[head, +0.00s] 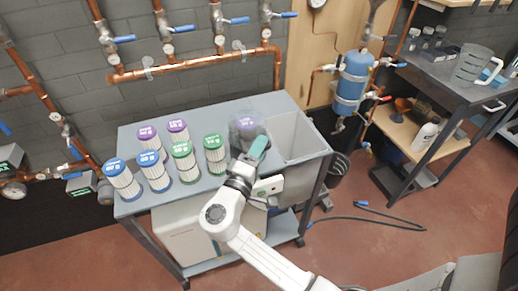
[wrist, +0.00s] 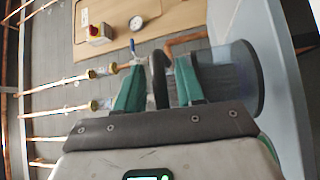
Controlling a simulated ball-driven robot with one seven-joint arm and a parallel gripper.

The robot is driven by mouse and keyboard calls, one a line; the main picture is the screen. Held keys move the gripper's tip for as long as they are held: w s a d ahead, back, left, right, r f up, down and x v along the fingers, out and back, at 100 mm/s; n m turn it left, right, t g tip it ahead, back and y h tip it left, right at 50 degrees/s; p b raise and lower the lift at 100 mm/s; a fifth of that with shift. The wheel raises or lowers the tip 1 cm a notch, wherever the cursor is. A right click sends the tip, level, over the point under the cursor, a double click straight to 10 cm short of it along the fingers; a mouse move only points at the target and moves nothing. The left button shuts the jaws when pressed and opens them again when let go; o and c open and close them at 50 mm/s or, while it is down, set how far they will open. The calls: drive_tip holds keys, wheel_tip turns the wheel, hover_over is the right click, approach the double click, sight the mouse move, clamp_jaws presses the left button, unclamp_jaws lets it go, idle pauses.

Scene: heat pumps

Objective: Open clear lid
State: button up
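The clear lid (head: 243,117) is a see-through, smoky rounded cover near the back right of the grey-blue table, with a purple-topped filter inside. In the wrist view, a clear cylinder (wrist: 236,76) shows behind and right of the fingers. My gripper (head: 258,149) is at the front right of the clear lid. In the wrist view, my gripper (wrist: 160,80) has its two green fingers apart, with a dark upright bar (wrist: 157,82) between them. Small gaps show beside the bar, and firm contact is not visible. Part of the lid's front is hidden by my gripper.
Several white filters with blue, green and purple tops, such as the green one (head: 215,156), stand left of the lid. An open grey basin (head: 310,137) is at its right. Copper pipes (head: 200,62) with blue-handled valves run along the wall behind.

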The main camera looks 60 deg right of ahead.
clamp_jaws()
idle(0.3)
drive_tip(key=shift+r, duration=0.15)
